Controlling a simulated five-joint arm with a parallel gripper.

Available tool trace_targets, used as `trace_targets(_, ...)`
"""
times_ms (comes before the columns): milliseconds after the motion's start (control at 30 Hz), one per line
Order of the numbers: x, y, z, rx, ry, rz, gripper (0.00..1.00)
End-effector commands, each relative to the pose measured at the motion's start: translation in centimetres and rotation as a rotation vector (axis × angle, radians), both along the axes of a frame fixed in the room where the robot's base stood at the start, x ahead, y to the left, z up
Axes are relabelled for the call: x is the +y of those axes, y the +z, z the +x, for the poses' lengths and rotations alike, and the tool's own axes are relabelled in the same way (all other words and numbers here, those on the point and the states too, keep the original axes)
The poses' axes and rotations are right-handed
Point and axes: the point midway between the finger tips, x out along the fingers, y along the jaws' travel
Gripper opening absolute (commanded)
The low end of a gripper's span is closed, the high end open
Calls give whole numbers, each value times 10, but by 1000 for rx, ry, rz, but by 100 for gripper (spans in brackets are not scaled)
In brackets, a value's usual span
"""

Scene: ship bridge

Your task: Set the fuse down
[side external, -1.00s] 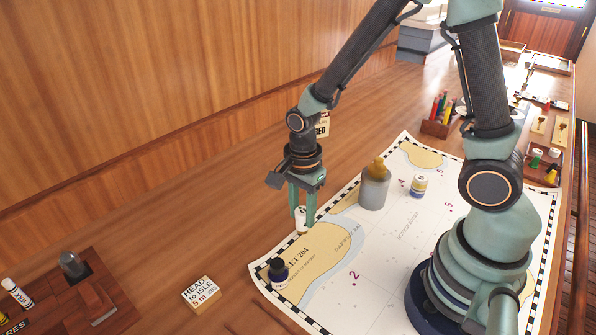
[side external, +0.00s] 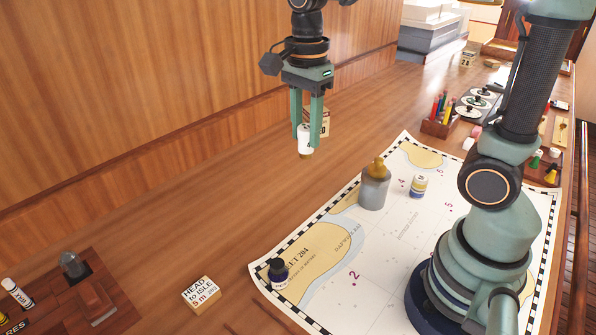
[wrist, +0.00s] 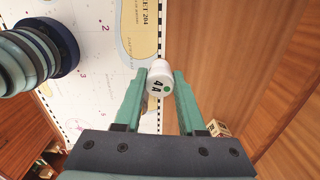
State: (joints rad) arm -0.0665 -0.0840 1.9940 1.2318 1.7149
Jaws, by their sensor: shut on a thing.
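The fuse (side external: 306,141) is a small white cylinder with a brass-coloured lower end. My gripper (side external: 307,140) is shut on it and holds it upright or nearly so, raised above the wooden desk. In the wrist view the fuse (wrist: 159,80) sits between the two green fingers (wrist: 159,95), with dark lettering and a green dot on its side.
Bare desk (side external: 200,225) lies between.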

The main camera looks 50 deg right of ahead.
Motion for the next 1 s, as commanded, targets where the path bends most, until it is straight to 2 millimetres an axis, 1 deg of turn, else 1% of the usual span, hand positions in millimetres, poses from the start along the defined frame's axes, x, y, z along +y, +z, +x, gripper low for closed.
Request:
trace_targets(167,-63,4,22,1,-222,0,0)
trace_targets(200,-80,5,25,1,-282,0,0)
trace_targets(233,-94,5,28,1,-326,0,0)
trace_targets(333,-139,7,31,1,-471,0,0)
trace_targets(367,-153,7,31,2,-514,0,0)
trace_targets(400,-172,7,30,1,-573,0,0)
trace_targets(467,-200,7,27,1,-658,0,0)
trace_targets(500,-219,7,23,1,-717,0,0)
trace_targets(567,-248,7,16,1,-803,0,0)
trace_targets(600,-267,6,10,2,-860,0,0)
trace_targets(667,-294,6,0,1,-943,0,0)
trace_targets(700,-311,5,-8,1,-996,0,0)
trace_targets(800,-347,4,-28,1,-1110,0,0)
trace_targets(900,-374,3,-46,0,-1198,0,0)
trace_targets(1000,-391,2,-59,0,-1257,0,0)
